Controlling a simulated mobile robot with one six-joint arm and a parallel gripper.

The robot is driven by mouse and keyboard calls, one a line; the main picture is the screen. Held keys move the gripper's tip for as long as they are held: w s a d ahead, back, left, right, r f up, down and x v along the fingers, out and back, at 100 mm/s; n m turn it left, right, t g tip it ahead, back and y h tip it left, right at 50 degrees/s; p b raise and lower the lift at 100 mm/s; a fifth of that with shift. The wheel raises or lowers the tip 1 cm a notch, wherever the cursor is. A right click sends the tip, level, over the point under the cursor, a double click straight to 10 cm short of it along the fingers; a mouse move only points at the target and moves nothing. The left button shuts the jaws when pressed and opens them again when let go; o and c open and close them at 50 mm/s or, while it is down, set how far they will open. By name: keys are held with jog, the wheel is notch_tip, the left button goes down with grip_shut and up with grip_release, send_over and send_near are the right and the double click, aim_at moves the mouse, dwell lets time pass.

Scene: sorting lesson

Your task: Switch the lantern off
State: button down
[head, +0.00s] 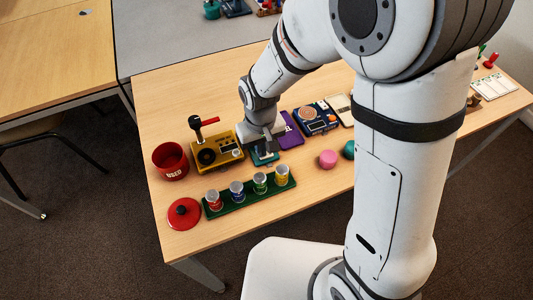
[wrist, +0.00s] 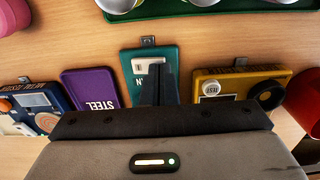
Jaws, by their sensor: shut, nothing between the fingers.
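No thing in view is clearly recognisable as a lantern. My gripper (head: 263,148) is shut and empty, pointing down over a small teal panel (head: 265,161) on the wooden table. In the wrist view, the dark closed fingers (wrist: 158,72) lie across the teal panel (wrist: 129,64), close to a pale switch plate (wrist: 148,63) on it. The fingers cover part of the panel and its lettering, of which an "N" shows. I cannot tell whether the fingers touch the switch, or how the switch is set.
A yellow box (head: 208,158) with a black post and red lever stands left of my gripper. A purple panel (head: 291,133) and a blue device (head: 316,119) are to the right. A green rack (head: 248,197) of cans is in front. A red bin (head: 170,161) stands far left.

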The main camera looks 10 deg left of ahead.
jog(key=shift+f, duration=0.35)
jog(key=shift+r, duration=0.15)
jog(key=shift+r+p, duration=2.5)
jog(key=shift+r, duration=0.95)
jog(key=shift+f, duration=0.1)
jog(key=s+d+r+m+t+p, duration=0.1)
jog(key=s+d+r+m, duration=0.2)
jog(key=d+r, duration=0.5)
jog(key=s+d+r+m+t+p, duration=0.1)
jog(key=s+d+r+m, duration=0.2)
jog(key=d+r, duration=0.6)
jog(key=s+d, duration=0.1)
jog(key=d, duration=0.5)
jog(key=shift+s+r+t, duration=0.2)
jog(key=shift+s+t, duration=0.05)
jog(key=shift+t, duration=0.05)
